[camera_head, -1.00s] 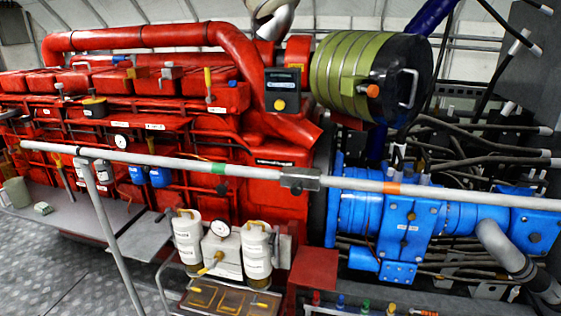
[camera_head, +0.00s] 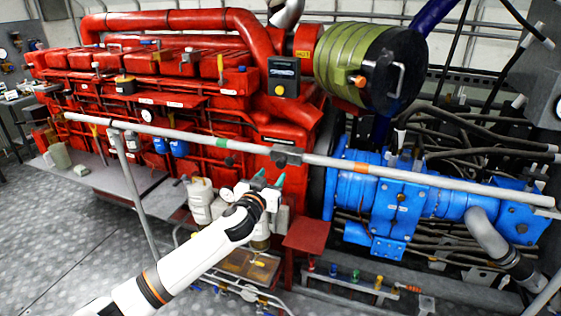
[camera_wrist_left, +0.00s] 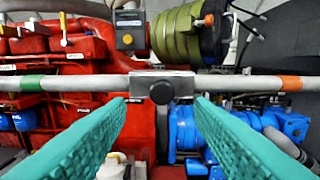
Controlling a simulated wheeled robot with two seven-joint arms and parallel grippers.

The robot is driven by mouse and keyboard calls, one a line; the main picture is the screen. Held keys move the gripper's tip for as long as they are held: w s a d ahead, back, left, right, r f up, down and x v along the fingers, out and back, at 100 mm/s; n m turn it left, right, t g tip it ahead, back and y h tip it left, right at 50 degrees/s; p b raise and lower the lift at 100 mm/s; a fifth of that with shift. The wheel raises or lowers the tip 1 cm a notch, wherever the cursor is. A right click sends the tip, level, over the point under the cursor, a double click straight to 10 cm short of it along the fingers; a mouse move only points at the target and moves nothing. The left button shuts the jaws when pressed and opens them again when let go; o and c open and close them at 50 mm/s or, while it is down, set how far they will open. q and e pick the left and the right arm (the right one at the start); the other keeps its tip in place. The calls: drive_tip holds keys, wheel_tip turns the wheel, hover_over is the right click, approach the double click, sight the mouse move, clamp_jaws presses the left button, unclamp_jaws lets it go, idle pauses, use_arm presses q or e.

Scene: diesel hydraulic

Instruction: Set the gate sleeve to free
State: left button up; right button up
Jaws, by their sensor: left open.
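The gate sleeve (camera_head: 288,155) is a dark grey block with a round black knob, set around a long pale grey rail (camera_head: 400,174) that crosses in front of the engine. It also shows near the middle of the left wrist view (camera_wrist_left: 145,80), its knob facing me. My left gripper (camera_head: 269,180) is open, its teal fingers pointing towards the sleeve from just below it in the head view. In the left wrist view the finger tips (camera_wrist_left: 160,105) lie to either side of the sleeve's lower part. I cannot tell whether they touch it. My right gripper is not in view.
A green band (camera_wrist_left: 32,83) and an orange band (camera_wrist_left: 292,83) mark the rail on either side of the sleeve. Behind it stand the red engine (camera_head: 180,90) and blue transmission (camera_head: 360,195). White canisters (camera_head: 200,200) stand close to my left arm. Grey floor lies left.

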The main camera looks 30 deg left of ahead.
sight(280, 165)
use_arm(q)
drive_tip(key=p+x, duration=0.1)
drive_tip(key=x, duration=0.7)
drive_tip(key=shift+d, duration=0.2)
drive_tip(key=shift+a, duration=0.1)
clamp_jaws()
